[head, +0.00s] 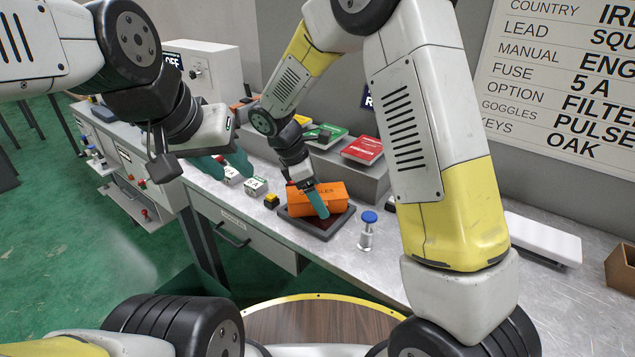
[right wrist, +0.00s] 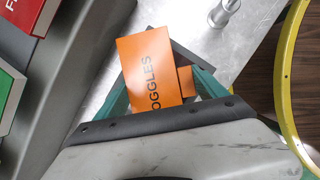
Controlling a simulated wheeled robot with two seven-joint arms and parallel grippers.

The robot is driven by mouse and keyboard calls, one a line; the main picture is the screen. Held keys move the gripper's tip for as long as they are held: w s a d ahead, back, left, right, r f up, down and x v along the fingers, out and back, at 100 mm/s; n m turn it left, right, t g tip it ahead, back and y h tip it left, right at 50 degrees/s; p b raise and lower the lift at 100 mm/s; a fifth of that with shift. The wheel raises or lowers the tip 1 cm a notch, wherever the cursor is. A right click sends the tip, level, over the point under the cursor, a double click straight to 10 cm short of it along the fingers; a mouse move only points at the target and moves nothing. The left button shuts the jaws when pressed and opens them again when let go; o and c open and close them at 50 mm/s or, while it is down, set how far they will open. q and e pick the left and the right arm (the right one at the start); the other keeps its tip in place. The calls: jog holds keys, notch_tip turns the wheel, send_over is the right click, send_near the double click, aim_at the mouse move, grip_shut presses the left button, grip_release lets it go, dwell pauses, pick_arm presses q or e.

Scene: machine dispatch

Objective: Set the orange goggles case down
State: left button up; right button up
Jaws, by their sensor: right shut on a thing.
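The orange goggles case (head: 330,197) is over a dark shallow tray (head: 321,231) on the metal bench in the head view. My right gripper (head: 312,196) reaches down from behind and is shut on the case. In the right wrist view, the case (right wrist: 158,62) sits between the teal fingers, its lettering partly covered. A dark edge of the tray (right wrist: 187,56) shows beyond it. I cannot tell whether the case touches the tray. My left gripper (head: 222,167) is open and empty over the bench's left part.
A blue-topped plunger (head: 367,230) stands just right of the tray. A yellow block (head: 271,201) and small white-green boxes (head: 255,186) lie left of it. Green (head: 325,135) and red (head: 364,149) boxes sit on a grey ledge behind.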

jog(key=shift+f, duration=0.15)
jog(key=o, duration=2)
jog(key=w+v, duration=0.1)
jog(key=v, duration=1.1)
jog(key=s+d+r+m+t+y, duration=0.1)
jog(key=s+d+r+m+y, duration=0.1)
jog(key=s+d+r+m, duration=0.3)
jog(key=s+d+r+m+y, duration=0.2)
jog(key=s+d+r+m, duration=0.2)
jog(key=d, duration=0.4)
jog(key=s+d+m+t+y, duration=0.2)
jog(key=s+d+m+t, duration=0.2)
jog(key=s+m, duration=0.6)
jog(key=shift+d+r+y, duration=0.4)
jog(key=shift+d+r, duration=0.05)
jog(key=shift+d, duration=0.6)
